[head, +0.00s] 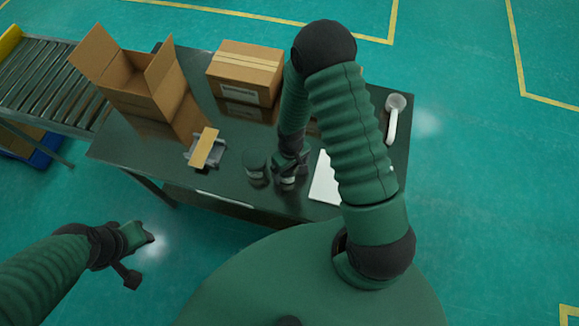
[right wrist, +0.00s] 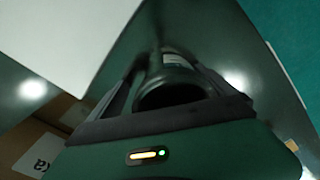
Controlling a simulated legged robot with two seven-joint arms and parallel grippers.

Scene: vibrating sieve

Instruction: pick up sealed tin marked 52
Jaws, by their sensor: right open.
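Two small dark tins stand near the front edge of the dark table. One tin (head: 256,165) stands free on the left. The other tin (head: 286,181), with a pale band, is partly hidden under my right gripper (head: 290,168). In the right wrist view a dark round tin (right wrist: 172,84) lies between the two spread fingers of my right gripper (right wrist: 170,88), which is open. I cannot read a number on either tin. My left gripper (head: 141,258) hangs empty over the floor left of the table, its fingers apart.
The table (head: 225,185) also holds an open cardboard box (head: 150,85), a closed box (head: 245,73), a small grey device with a tan bar (head: 205,149), a white sheet (head: 325,178) and a white handled thing (head: 393,115). A roller conveyor (head: 45,80) adjoins at left.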

